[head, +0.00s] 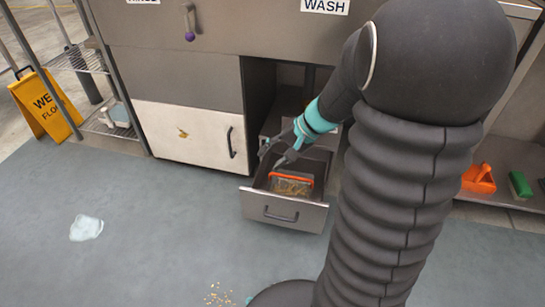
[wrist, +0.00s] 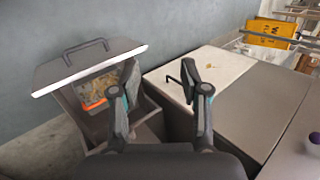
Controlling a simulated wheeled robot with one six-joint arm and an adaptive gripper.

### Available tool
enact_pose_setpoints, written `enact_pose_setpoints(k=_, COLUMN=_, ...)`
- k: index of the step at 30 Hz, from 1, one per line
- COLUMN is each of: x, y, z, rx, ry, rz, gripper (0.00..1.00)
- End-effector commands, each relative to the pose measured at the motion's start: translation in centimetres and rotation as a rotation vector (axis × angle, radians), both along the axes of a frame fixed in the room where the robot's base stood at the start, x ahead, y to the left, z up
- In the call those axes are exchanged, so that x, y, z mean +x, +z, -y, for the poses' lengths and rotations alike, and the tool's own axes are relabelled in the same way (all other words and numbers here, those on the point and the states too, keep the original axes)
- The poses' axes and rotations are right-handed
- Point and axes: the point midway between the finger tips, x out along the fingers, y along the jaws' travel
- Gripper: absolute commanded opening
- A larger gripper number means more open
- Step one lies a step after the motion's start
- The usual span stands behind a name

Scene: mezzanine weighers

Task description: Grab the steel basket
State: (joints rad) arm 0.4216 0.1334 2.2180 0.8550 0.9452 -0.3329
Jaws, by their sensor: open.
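The steel basket (head: 291,187) sits inside an open drawer (head: 268,224) under the counter. It has an orange rim or handle and yellowish bits in it. In the wrist view the basket (wrist: 95,103) lies to the left of my gripper, partly hidden by the drawer front (wrist: 85,66). My gripper (head: 271,157) is open and empty, above the drawer's back left part, a little above and behind the basket and not touching it. Its two fingers (wrist: 158,80) stand wide apart in the wrist view.
A white cabinet front (head: 183,136) with a dark handle is left of the drawer. A yellow wet-floor sign (head: 47,104) stands far left beside a wire rack. A pale puddle or bag (head: 86,228) and crumbs (head: 219,295) are on the floor. An orange item (head: 478,179) sits on the right shelf.

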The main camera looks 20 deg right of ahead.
Motion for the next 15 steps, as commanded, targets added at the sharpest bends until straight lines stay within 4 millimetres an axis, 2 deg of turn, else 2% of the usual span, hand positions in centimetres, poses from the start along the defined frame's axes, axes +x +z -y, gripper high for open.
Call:
enact_pose_setpoints(k=1, x=1.0, y=-1.7, z=1.1, rx=0.043, ry=-0.047, rz=-0.016, gripper=0.45)
enact_pose_setpoints(k=6, x=4.3, y=-6.3, z=4.9, rx=0.179, ry=-0.205, rz=-0.032, gripper=0.45)
enact_pose_setpoints(k=11, x=6.6, y=-11.4, z=9.2, rx=0.293, ry=-0.369, rz=-0.037, gripper=0.45)
enact_pose_setpoints(k=15, x=7.7, y=-16.5, z=13.2, rx=0.382, ry=-0.522, rz=-0.037, gripper=0.45)
